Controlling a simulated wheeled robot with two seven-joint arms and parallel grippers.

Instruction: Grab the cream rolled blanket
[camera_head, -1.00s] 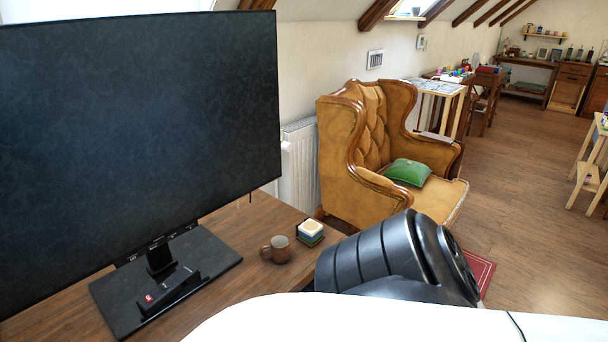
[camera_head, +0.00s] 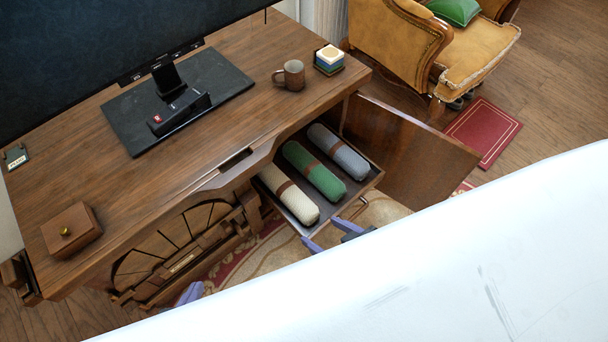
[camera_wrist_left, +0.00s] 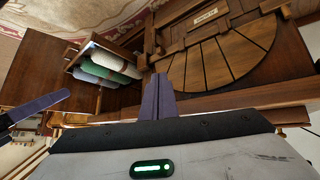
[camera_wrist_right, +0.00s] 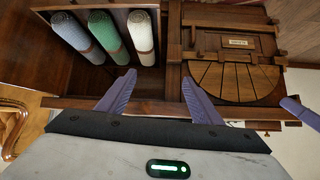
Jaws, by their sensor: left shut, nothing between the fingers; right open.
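The cream rolled blanket (camera_head: 294,199), with a brown band, lies in an open drawer (camera_head: 374,177) under the desk, leftmost of three rolls in the head view. It also shows in the right wrist view (camera_wrist_right: 141,32) and in the left wrist view (camera_wrist_left: 112,57). My right gripper (camera_wrist_right: 158,80) is open and empty in front of the drawer, its fingers apart and clear of the blanket. In the head view its purple finger (camera_head: 312,245) shows just beyond the drawer front. My left gripper (camera_wrist_left: 157,84) is shut and empty, farther left, near the desk's fan-shaped front.
A green roll (camera_head: 314,171) and a grey roll (camera_head: 338,152) lie beside the cream one. A monitor stand (camera_head: 225,85), a mug (camera_head: 291,75) and a wooden box (camera_head: 71,231) stand on the desk. An armchair (camera_head: 405,40) stands at the back right. My white body hides the lower right.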

